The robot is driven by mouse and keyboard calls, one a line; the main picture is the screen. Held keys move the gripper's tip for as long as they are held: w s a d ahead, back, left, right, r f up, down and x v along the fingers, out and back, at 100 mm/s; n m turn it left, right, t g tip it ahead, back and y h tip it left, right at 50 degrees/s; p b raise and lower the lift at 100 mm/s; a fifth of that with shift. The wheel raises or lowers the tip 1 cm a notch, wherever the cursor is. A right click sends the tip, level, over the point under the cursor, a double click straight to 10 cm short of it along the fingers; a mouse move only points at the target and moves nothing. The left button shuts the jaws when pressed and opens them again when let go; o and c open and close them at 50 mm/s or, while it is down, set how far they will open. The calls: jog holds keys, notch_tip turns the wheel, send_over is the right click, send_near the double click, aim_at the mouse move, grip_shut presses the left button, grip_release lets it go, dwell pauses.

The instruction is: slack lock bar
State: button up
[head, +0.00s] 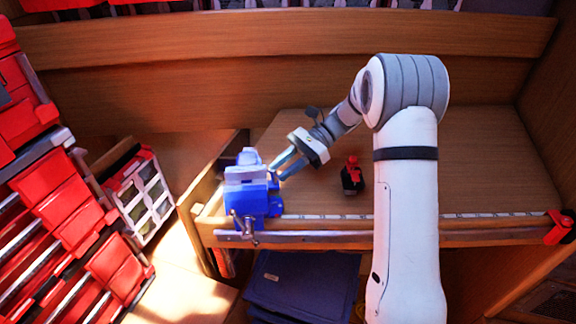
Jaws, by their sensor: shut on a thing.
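A blue vise (247,190) is mounted at the left front corner of the wooden workbench. A metal screw end with a handle (248,232) shows at its front. My gripper (279,171) reaches in from the right and has its fingertips close against the right side of the vise, near its upper part. The fingers are shut on a small part there, which I take to be the lock bar. The bar itself is mostly hidden by the fingers and too small to make out.
A small red and black tool (352,176) stands on the workbench (455,165) right of my gripper. A ruler strip runs along the bench's front edge, with a red clamp (559,227) at its right end. Red bins (60,200) stand at the left. The bench's middle is mostly clear.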

jog(key=shift+s+a+f+n+g+h, duration=0.1)
jog(key=shift+s+n+g+h, duration=0.05)
jog(key=shift+n+g+h, duration=0.2)
jog(key=o, duration=0.9)
jog(key=shift+s+a, duration=0.1)
jog(key=shift+s, duration=0.05)
jog(key=shift+c, duration=0.2)
jog(key=o, duration=0.3)
jog(key=b+v, duration=0.1)
jog(key=v, duration=0.7)
jog(key=shift+c, duration=0.4)
